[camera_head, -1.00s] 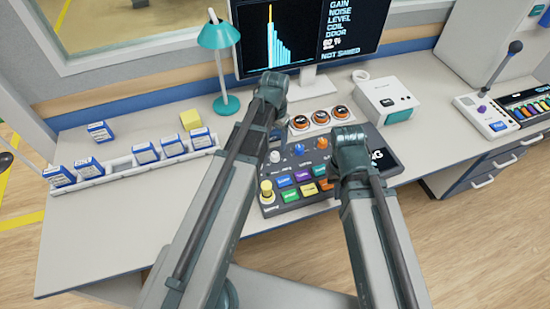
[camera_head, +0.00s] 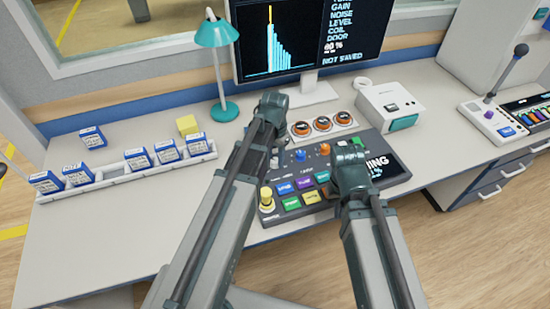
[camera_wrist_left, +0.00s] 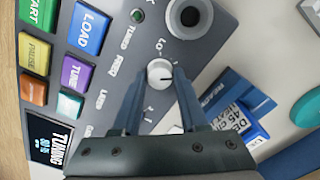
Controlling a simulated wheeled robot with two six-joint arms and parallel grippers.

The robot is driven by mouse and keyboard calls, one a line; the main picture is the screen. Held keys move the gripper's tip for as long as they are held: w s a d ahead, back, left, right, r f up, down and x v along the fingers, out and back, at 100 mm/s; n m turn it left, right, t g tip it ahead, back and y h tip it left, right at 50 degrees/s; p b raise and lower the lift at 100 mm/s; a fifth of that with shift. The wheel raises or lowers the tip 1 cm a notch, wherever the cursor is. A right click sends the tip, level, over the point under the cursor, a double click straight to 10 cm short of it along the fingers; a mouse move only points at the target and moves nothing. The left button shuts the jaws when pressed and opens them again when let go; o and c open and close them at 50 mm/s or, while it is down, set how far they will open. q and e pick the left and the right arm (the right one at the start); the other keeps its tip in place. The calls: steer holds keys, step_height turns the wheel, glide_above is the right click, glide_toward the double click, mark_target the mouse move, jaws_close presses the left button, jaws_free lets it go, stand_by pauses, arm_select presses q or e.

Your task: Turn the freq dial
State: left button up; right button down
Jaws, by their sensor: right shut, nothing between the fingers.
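The freq dial (camera_wrist_left: 160,73) is a small white round knob with a dark pointer line on the grey control panel (camera_wrist_left: 130,60), beside the printed FREQ label. My left gripper (camera_wrist_left: 158,82) is open, with one finger on each side of the dial; whether they touch it is unclear. In the head view the left gripper (camera_head: 275,158) is over the panel's left side and mostly covers the dial. My right gripper (camera_head: 340,190) is over the panel's right part, its fingers largely hidden by its own wrist.
A rack of blue-white boxes (camera_head: 110,175) and a teal lamp (camera_head: 224,108) stand left, a white box (camera_head: 390,103) right.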

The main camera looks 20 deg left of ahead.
mark_target(275, 161)
arm_select(q)
jaws_close()
steer(key=shift+n, duration=1.6)
steer(key=shift+o, duration=2.4)
jaws_free()
steer(key=shift+r, duration=0.1)
step_height(275, 161, up, 14)
steer(key=p, duration=1.4)
steer(key=shift+f, duration=0.25)
steer(key=s+d+m+y, duration=0.1)
steer(key=s+d+m, duration=0.2)
steer(key=s+d, duration=0.7)
steer(key=s, duration=0.4)
steer(key=shift+s+d, duration=0.2)
steer(key=shift+s, duration=0.05)
